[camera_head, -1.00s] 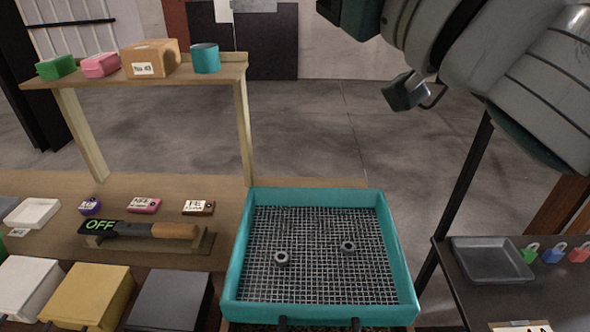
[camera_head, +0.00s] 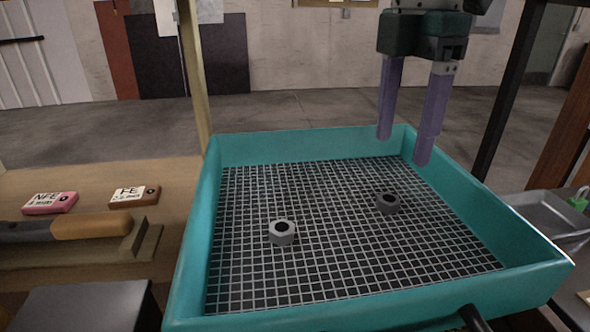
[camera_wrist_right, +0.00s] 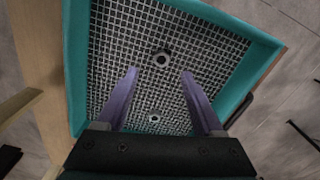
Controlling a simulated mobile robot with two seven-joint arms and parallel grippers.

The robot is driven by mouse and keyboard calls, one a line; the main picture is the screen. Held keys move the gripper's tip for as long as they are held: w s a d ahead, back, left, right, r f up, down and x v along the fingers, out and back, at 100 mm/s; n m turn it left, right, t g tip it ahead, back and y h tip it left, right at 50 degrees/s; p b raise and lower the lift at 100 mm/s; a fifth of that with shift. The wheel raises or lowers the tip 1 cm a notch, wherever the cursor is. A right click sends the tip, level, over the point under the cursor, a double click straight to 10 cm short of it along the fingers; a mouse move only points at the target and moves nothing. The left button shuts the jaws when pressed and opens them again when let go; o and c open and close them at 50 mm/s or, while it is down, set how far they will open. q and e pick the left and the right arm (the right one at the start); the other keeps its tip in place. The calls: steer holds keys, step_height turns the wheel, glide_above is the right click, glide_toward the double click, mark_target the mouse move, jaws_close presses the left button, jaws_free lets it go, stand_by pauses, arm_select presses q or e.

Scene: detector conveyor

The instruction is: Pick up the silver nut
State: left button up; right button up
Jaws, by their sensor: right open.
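Two hex nuts lie apart on the wire mesh of a teal tray (camera_head: 195,235). The lighter, silver-looking nut (camera_head: 282,233) is left of centre in the head view. A darker grey nut (camera_head: 388,203) lies to its right and farther back. My right gripper (camera_head: 405,152) is open and empty, its purple fingers pointing down above the tray's back right part. In the right wrist view the open fingers (camera_wrist_right: 160,88) show with one nut (camera_wrist_right: 161,59) ahead of them and the other (camera_wrist_right: 154,118) between them. My left gripper is out of view.
The tray's raised rim surrounds the mesh. On the wooden bench at left are a pink labelled block (camera_head: 50,203), a brown labelled block (camera_head: 134,197) and a wand with an orange handle (camera_head: 90,227). A grey tray (camera_head: 545,212) stands at right.

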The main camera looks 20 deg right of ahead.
mark_target(389, 198)
steer(key=f, duration=0.7)
steer(key=shift+s+a+f+p, duration=0.2)
steer(key=shift+f+p, duration=0.1)
steer(key=shift+f, duration=0.1)
jaws_close()
